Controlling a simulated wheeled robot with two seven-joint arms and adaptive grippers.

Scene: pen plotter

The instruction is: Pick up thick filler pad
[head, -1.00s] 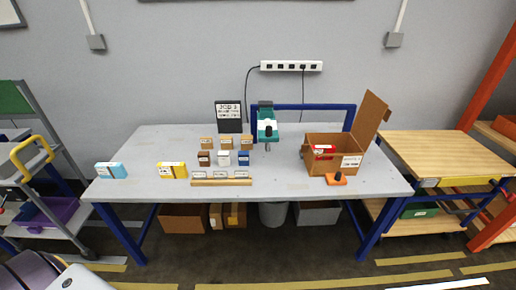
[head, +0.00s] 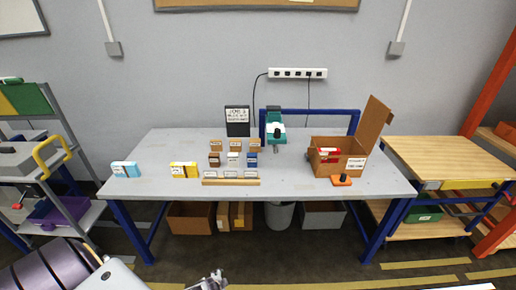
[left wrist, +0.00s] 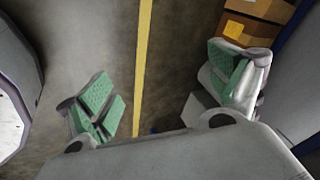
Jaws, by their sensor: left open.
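A light-blue pad-like block (head: 126,169) with a white label lies at the table's left end. A yellow block (head: 184,170) with a white label lies to its right. I cannot read the labels or tell which is the thick filler pad. An open carton (head: 330,158) with a red-and-white item inside stands on the right. My left gripper (left wrist: 163,92) is open and empty above the floor, its two green-padded fingers wide apart. In the head view a gripper tip (head: 211,281) shows at the bottom edge, well short of the table. My right gripper is not in view.
Several small boxes (head: 233,159) stand mid-table behind a wooden strip (head: 231,183). Behind them are a dark sign (head: 237,121) and a green device (head: 276,128). An orange block (head: 341,181) lies before the carton. A grey cart (head: 72,168) stands left. The table's front left is clear.

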